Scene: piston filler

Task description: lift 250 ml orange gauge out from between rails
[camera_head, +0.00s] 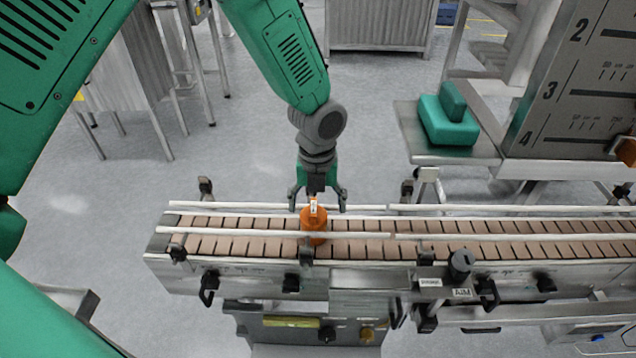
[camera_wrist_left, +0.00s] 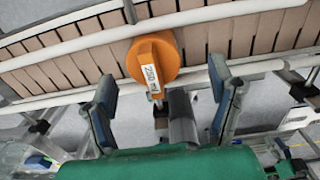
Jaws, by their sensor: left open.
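The orange gauge (camera_head: 313,226) stands on the conveyor between the two white rails, toward the left end of the belt. In the left wrist view the gauge (camera_wrist_left: 154,57) shows a round orange body and a white label reading 250 ml. My left gripper (camera_head: 318,200) is open above the conveyor, by the top of the gauge. In the left wrist view its two fingers (camera_wrist_left: 163,103) are spread wide, with the gauge ahead of their tips and the label part toward the gap. I cannot tell whether any finger touches it. My right gripper is not in view.
The white rails (camera_head: 230,232) run along both sides of the slatted conveyor (camera_head: 450,226). Rail posts and clamps stand along its edges. A green block (camera_head: 447,125) sits on a metal shelf at the right, beside a numbered grey panel (camera_head: 570,100). The belt near the gauge is clear.

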